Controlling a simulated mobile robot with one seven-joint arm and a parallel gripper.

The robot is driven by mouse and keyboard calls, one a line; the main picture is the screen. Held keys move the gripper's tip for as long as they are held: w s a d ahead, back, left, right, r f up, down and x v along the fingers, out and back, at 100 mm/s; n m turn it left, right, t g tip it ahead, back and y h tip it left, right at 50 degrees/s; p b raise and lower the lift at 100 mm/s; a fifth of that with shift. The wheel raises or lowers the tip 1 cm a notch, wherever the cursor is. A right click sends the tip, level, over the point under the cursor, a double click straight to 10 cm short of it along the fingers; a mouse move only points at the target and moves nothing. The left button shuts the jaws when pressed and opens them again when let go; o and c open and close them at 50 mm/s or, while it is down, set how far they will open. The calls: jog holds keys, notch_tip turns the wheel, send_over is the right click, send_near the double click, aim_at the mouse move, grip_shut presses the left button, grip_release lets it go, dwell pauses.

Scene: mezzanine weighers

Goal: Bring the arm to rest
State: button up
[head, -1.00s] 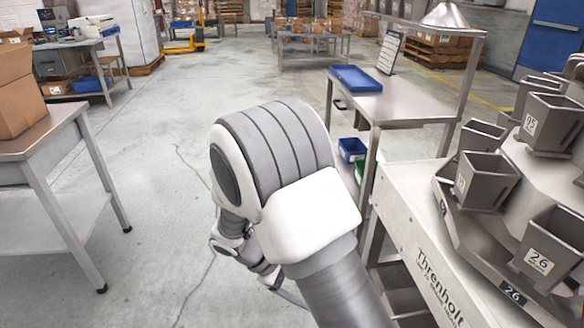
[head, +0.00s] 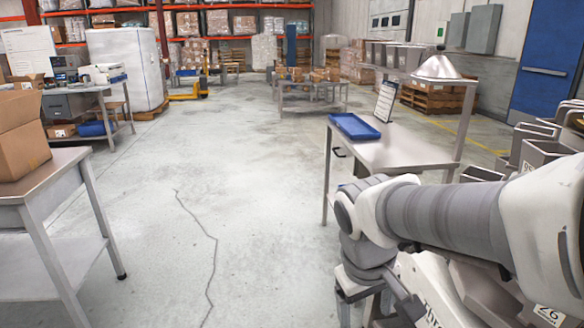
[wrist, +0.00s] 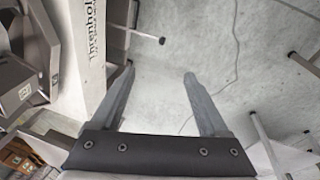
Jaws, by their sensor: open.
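My gripper shows in the wrist view (wrist: 158,80), its two grey fingers apart with nothing between them. Bare concrete floor shows beyond the fingertips. In the head view my arm crosses the lower right, bent in front of the weigher. The gripper itself cannot be made out there, as the arm and the picture's lower edge hide that area.
The weigher (wrist: 93,45) with its several metal buckets stands close by my arm. Behind it is a steel table with a blue tray (head: 354,127). A table (head: 62,160) with a cardboard box (head: 22,135) stands left. The floor (head: 215,180) between is clear.

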jog(key=s+d+r+m+t+y, duration=0.2)
jog(key=s+r+m+t, duration=0.2)
jog(key=s+r, duration=0.25)
notch_tip(320, 180, up, 17)
jog(key=p, duration=1.8)
jog(key=shift+s+d, duration=0.15)
jog(key=shift+s, duration=0.25)
jog(key=c, duration=0.4)
jog(key=shift+d, duration=0.1)
jog(key=shift+c, duration=0.2)
jog(key=shift+d, duration=0.1)
